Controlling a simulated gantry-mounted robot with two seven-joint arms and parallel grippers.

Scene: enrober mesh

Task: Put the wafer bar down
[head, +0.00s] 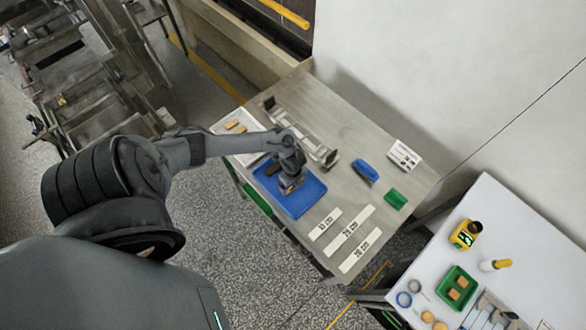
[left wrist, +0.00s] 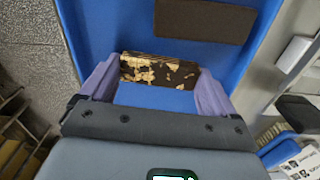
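The wafer bar (left wrist: 160,71) is dark brown with pale nut pieces on top. In the left wrist view it lies crosswise between the fingertips of my left gripper (left wrist: 161,73), which meet its two ends. In the head view my left gripper (head: 290,186) points down over the blue tray (head: 311,199). The tray's blue floor also shows in the left wrist view (left wrist: 90,22). A second, plain dark bar (left wrist: 205,20) lies in the tray beyond the held one. I cannot tell whether the held bar touches the tray floor. My right gripper is out of view.
A white tray (head: 250,119) with tan bars stands at the table's left. A metal fixture (head: 300,124) runs behind the blue tray. Labelled strips (head: 343,232), a blue object (head: 365,171) and a green object (head: 395,199) lie to the right. Bare steel table (head: 340,195) lies between.

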